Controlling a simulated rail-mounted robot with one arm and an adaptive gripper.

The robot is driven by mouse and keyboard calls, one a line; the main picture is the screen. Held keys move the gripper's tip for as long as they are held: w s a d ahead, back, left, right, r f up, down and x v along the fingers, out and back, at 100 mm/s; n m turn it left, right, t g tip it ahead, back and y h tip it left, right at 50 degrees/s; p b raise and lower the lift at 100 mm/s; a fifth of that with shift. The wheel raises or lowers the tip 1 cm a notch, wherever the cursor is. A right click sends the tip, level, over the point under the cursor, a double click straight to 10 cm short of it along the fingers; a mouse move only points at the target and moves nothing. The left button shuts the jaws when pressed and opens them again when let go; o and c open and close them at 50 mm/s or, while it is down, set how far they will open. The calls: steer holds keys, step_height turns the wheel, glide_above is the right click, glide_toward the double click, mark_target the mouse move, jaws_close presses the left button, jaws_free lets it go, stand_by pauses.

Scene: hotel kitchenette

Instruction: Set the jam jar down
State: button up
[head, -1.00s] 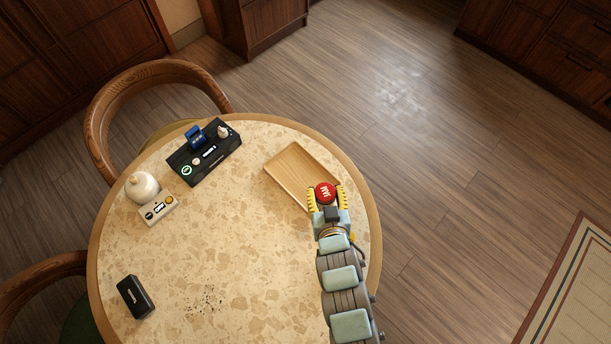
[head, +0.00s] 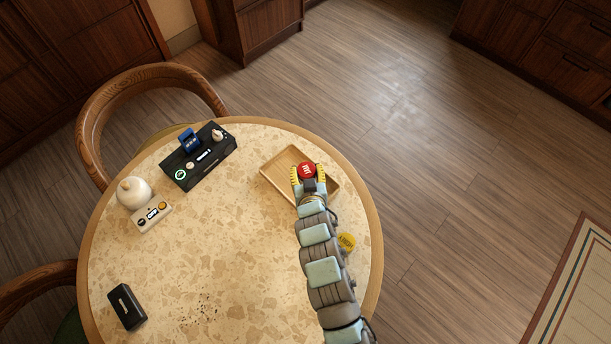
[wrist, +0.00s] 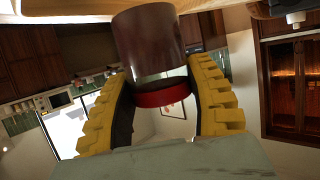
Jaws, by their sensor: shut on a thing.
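The jam jar has a red lid (head: 307,170) with white lettering, seen from above in the head view. My gripper (head: 308,178) is shut on the jar, its yellow fingers on either side. The jar is over the light wooden tray (head: 272,175), towards its middle. In the wrist view the dark jar body (wrist: 148,45) sits between the yellow fingers, its red lid towards the palm. Its base is close to a wooden surface at the top of that view; I cannot tell whether they touch. My gripper and arm hide the tray's near part.
A yellow-topped item (head: 346,242) stands beside my arm. A black box-like stand (head: 200,158) with small items, a white rounded pot (head: 133,193), a small labelled block (head: 152,215) and a black case (head: 127,306) are on the round table. Its middle is clear.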

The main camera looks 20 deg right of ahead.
steer(key=shift+w+a+f, duration=0.1)
steer(key=shift+w+f, duration=0.25)
steer(key=shift+f, duration=0.2)
steer(key=shift+f+b, duration=0.3)
steer(key=shift+f, duration=1)
steer(key=shift+f, duration=0.15)
steer(key=o, duration=1.2)
steer(key=p+v, duration=0.1)
steer(key=v, duration=1.1)
steer(key=shift+r, duration=0.25)
